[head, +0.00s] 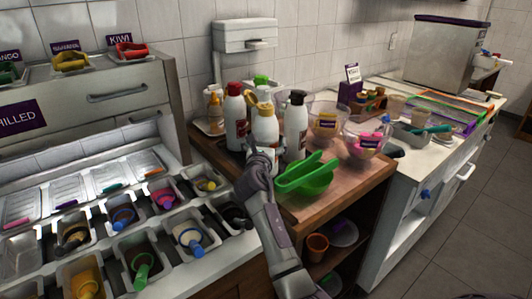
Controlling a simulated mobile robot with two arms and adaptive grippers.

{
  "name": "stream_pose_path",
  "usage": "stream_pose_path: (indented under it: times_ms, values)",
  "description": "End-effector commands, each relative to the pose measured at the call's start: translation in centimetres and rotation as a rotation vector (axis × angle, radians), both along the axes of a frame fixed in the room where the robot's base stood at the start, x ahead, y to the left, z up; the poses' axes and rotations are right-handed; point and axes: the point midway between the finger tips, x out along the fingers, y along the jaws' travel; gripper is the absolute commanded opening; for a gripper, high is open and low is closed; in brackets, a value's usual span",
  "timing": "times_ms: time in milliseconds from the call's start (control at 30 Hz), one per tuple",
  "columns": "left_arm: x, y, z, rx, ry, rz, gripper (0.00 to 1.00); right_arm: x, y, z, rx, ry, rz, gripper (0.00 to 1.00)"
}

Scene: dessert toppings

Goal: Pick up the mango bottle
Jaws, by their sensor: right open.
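Several squeeze bottles stand upright in a group on the wooden counter. One is a white bottle with a yellow cap (265,124). Beside it are a red-capped bottle (235,108) on the left and a black-capped bottle (296,122) on the right. A green-capped bottle (261,81) is mostly hidden behind. The labels are too small to read, so I cannot tell by name which is mango. My right gripper (262,154) is open in front of the yellow-capped bottle, covering its lower part. I cannot tell whether they touch. My left gripper is not in view.
A green scoop-like bowl (306,176) lies right of my right arm. Clear tubs (325,121) stand behind it. A small amber bottle (214,112) stands at the group's left. Topping bins (188,236) fill the left side. The wooden counter's front edge (345,205) is clear.

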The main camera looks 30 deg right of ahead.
Motion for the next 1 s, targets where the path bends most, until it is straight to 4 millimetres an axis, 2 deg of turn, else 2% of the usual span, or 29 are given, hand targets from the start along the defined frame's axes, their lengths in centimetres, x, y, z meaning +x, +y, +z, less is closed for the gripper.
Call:
stream_pose_path:
  times_ms: [100,133,400,467,767,1000]
  values:
    - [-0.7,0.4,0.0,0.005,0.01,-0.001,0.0,0.0,0.0,0.0,0.0,0.0,0.0,1.0]
    - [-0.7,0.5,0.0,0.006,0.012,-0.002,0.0,0.0,0.0,0.0,0.0,0.0,0.0,0.97]
    - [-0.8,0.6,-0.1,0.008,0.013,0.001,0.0,0.0,0.0,0.0,0.001,0.001,0.0,0.52]
    - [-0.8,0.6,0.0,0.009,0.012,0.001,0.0,0.0,0.0,0.6,-0.005,-0.009,0.001,0.44]
    - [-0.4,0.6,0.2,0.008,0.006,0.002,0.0,0.0,0.0,1.1,-0.004,-0.01,0.0,0.44]
    - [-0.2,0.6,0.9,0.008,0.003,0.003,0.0,0.0,0.0,4.9,-0.007,-0.014,-0.001,0.44]
